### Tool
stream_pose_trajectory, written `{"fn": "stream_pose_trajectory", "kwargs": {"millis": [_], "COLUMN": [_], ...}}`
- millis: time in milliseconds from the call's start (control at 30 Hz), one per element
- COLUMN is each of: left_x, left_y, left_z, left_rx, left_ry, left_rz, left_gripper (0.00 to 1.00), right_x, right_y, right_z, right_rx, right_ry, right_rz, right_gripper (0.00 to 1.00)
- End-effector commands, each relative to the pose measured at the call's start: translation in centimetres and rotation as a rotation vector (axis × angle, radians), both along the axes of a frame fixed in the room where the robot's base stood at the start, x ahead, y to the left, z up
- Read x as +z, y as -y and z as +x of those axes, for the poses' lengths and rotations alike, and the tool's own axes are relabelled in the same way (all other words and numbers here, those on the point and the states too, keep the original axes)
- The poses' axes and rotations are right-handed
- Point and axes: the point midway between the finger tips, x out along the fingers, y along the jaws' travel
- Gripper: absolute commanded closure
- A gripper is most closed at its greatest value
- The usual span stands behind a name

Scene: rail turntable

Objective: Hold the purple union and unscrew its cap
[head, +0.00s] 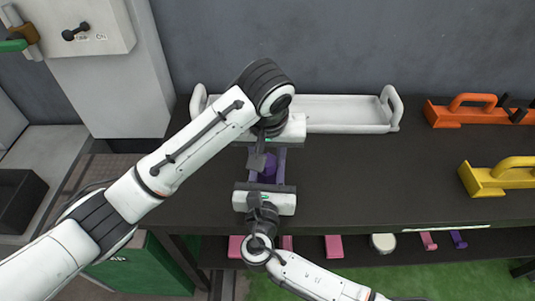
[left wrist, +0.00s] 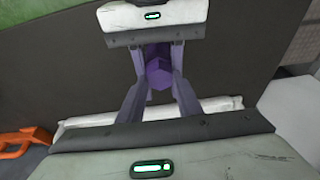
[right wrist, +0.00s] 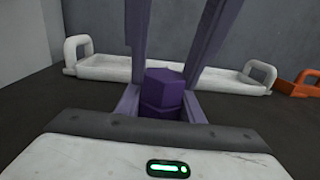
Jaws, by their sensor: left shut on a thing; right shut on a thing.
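The purple union (head: 269,170) is on the dark table top between my two grippers, which face each other. In the right wrist view its hexagonal purple cap (right wrist: 163,85) shows at the top. It also shows in the left wrist view (left wrist: 159,70). My left gripper (head: 272,160) comes from the far side and is shut on the union. My right gripper (head: 267,186) comes from the near side and is shut on the union as well. The fingers hide part of the union, so I cannot tell exactly which part each one grips.
A white tray with handles (head: 345,127) stands behind the grippers. An orange handled block (head: 452,113) and a yellow one (head: 482,181) stand at the right. A lower shelf holds pink pieces (head: 333,246) and a round white item (head: 383,243). The table between union and yellow block is clear.

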Motion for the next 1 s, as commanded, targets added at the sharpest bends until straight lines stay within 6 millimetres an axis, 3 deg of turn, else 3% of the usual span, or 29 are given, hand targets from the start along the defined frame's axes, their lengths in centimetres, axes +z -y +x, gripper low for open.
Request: {"fn": "stream_pose_trajectory", "kwargs": {"millis": [267,533,567,667,1000], "left_x": [-0.18,-0.19,-0.19,-0.17,-0.09], "left_y": [0.26,0.11,0.11,0.13,0.20], "left_z": [-0.08,0.00,0.00,0.01,0.04], "left_rx": [0.427,0.477,0.477,0.475,0.471], "left_ry": [-0.005,-0.002,-0.002,-0.002,-0.001], "left_rz": [0.004,0.004,0.004,0.003,0.001], "left_gripper": [1.00,1.00,0.65,0.48,0.44], "right_x": [-0.07,-0.05,-0.05,-0.05,-0.06], "right_y": [0.15,0.14,0.14,0.12,0.06], "right_z": [0.03,0.04,0.04,0.04,0.01], "right_rx": [-0.004,-0.004,-0.004,-0.003,-0.001], "right_ry": [-0.001,-0.001,-0.001,-0.001,-0.001], "right_rz": [-0.001,0.000,0.000,0.000,0.000], "right_gripper": [1.00,1.00,1.00,1.00,1.00]}}
